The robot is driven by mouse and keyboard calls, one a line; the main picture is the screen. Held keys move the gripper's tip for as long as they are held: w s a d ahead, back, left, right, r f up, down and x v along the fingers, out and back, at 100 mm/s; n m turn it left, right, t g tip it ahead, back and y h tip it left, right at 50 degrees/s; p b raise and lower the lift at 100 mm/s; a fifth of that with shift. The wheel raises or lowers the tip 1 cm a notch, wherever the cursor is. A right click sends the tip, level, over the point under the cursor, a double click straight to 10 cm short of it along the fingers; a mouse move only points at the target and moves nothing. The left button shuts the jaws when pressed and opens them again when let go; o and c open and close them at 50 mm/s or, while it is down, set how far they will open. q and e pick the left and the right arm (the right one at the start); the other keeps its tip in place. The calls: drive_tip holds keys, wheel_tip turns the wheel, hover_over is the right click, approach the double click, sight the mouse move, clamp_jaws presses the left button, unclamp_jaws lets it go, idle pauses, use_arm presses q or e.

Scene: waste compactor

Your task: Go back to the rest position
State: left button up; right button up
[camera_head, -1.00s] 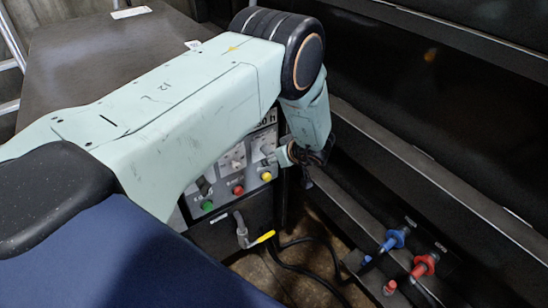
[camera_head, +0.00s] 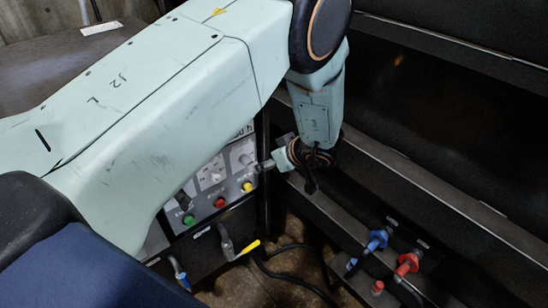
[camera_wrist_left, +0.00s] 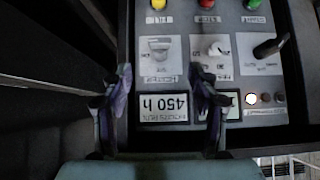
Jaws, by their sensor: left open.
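My left arm crosses the head view from the left and bends down at a dark elbow. Its wrist hangs in front of the control panel (camera_head: 212,172), and the gripper end points at the panel, partly hidden. In the left wrist view my left gripper (camera_wrist_left: 161,78) has its two dark fingers spread apart with nothing between them. Behind them, the panel shows upside down, with a "450 h" display (camera_wrist_left: 164,108), knobs, and yellow (camera_wrist_left: 158,4), red (camera_wrist_left: 206,3) and green (camera_wrist_left: 252,4) buttons. My right gripper is not in view.
A blue connector (camera_head: 378,240) and a red connector (camera_head: 407,263) stand on a dark ledge at lower right. Black cables lie on the floor. Dark machine walls close off the right side.

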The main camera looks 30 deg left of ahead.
use_arm(q)
drive_tip(key=s+f+m+t+h, duration=0.2)
drive_tip(key=s+f+m+h, duration=0.2)
drive_tip(key=s+f+m, duration=0.65)
drive_tip(key=s+d+f+m+g+h, duration=0.1)
drive_tip(key=s+d+g+h, duration=0.1)
drive_tip(key=s, duration=1.1)
drive_tip(key=s+d+f+m+g+h, duration=0.1)
drive_tip(key=s+d+g+h, duration=0.1)
drive_tip(key=s, duration=1.2)
drive_tip(key=shift+d+f+g, duration=0.25)
drive_tip(key=shift+d+g, duration=0.45)
drive_tip(key=shift+d, duration=0.05)
